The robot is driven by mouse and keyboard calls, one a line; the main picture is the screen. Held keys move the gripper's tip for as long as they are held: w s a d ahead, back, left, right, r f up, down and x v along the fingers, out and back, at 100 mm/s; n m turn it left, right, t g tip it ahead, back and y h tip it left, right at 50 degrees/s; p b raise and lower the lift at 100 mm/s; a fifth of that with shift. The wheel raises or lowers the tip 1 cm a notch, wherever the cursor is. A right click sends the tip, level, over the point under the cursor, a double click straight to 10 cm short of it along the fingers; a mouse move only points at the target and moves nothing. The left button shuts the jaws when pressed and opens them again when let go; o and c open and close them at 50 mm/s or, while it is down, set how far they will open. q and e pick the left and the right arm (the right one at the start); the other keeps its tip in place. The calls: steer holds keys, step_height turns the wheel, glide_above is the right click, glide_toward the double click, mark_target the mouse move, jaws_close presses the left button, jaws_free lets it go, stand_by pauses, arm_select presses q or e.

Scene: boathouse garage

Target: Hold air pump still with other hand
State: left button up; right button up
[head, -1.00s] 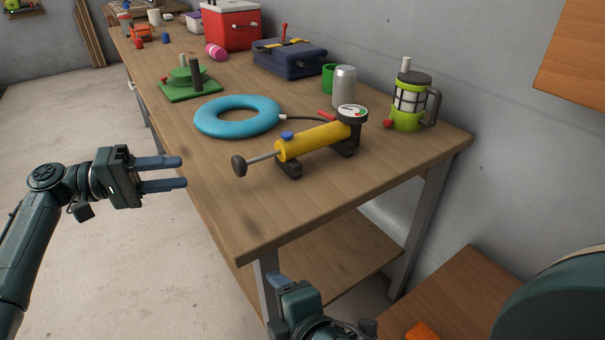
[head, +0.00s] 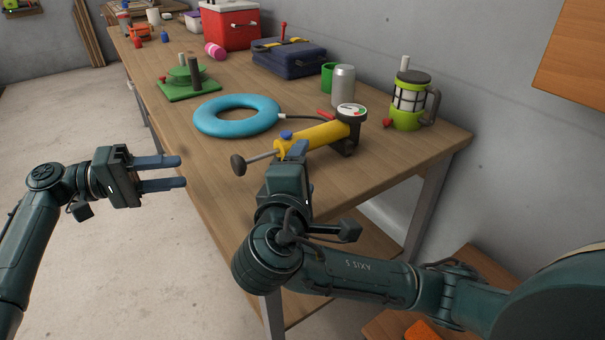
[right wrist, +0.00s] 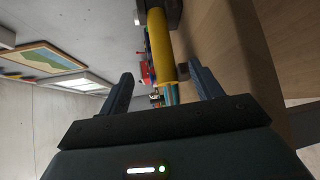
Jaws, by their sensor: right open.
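The air pump (head: 325,135) has a yellow barrel, a blue knob, a round gauge and a plunger rod ending in a dark handle (head: 238,165). It lies on its dark feet near the table's front edge. My right gripper (head: 287,155) is at the near side of the barrel, by its plunger end, and hides part of it. In the right wrist view the yellow barrel (right wrist: 158,45) shows beyond and between the two spread fingers (right wrist: 160,88). Contact is not visible. My left gripper (head: 183,172) is open and empty, left of the table edge.
A blue ring (head: 237,116) lies behind the pump, by its hose. A grey can (head: 343,87) and a green lantern (head: 408,105) stand to the right. A dark blue case (head: 288,60) and a red cooler (head: 230,28) are farther back. The table's front right is clear.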

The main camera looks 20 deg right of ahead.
mark_target(316, 143)
steer(key=x, duration=1.2)
steer(key=shift+w+d, duration=0.2)
steer(key=shift+w, duration=0.05)
steer(key=shift+c, duration=0.3)
steer(key=c, duration=1.4)
arm_select(q)
steer(key=shift+c, duration=0.4)
arm_select(e)
steer(key=shift+o, duration=0.2)
